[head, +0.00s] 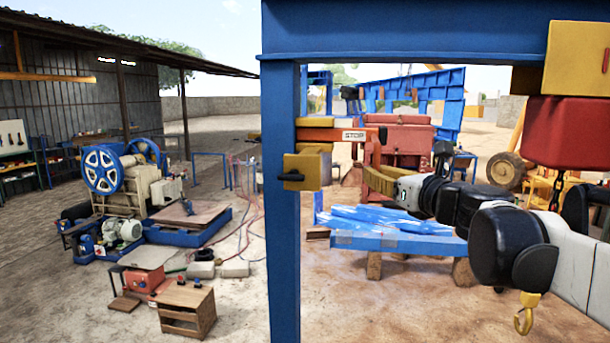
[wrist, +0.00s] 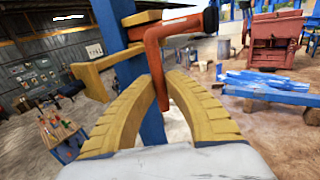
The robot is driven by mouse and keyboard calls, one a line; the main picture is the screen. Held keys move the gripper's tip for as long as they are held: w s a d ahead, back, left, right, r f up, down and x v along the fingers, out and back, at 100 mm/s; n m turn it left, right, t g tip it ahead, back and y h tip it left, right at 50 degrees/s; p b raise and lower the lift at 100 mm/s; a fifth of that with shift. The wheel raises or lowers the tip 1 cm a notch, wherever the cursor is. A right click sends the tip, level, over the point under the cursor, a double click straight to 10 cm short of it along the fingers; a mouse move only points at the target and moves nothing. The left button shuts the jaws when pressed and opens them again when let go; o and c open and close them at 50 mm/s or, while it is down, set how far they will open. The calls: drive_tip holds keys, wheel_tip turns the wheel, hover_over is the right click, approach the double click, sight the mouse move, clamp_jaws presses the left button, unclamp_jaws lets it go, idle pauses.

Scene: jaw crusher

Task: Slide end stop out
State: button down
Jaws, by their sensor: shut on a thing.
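The end stop (head: 335,134) is an orange bar with a white STOP label. It lies level at a yellow housing (head: 306,168) on a blue post (head: 284,230) and sticks out to the right. In the wrist view the end stop (wrist: 185,26) has a dark end at the right and an orange handle (wrist: 161,88) hanging down. My gripper (head: 374,150) is beside the bar's right part. In the wrist view its yellow fingers (wrist: 158,84) close around the hanging handle. The bar's inner end is hidden by the housing and post.
A blue beam (head: 410,25) runs overhead. A red hoist block (head: 568,130) and a yellow hook (head: 526,312) are at the right, near my arm. A blue frame (head: 395,242) on supports stands behind. A crusher (head: 118,185) and wooden crate (head: 188,310) are at left.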

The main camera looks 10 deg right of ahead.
drive_tip(key=shift+d, duration=0.2)
drive_tip(key=c, duration=1.6)
unclamp_jaws()
drive_tip(key=shift+c, duration=0.2)
drive_tip(key=shift+o, duration=1.1)
drive_tip(key=shift+s+d, duration=0.1)
drive_tip(key=shift+d, duration=0.3)
drive_tip(key=v, duration=1.2)
drive_tip(key=shift+a, duration=0.1)
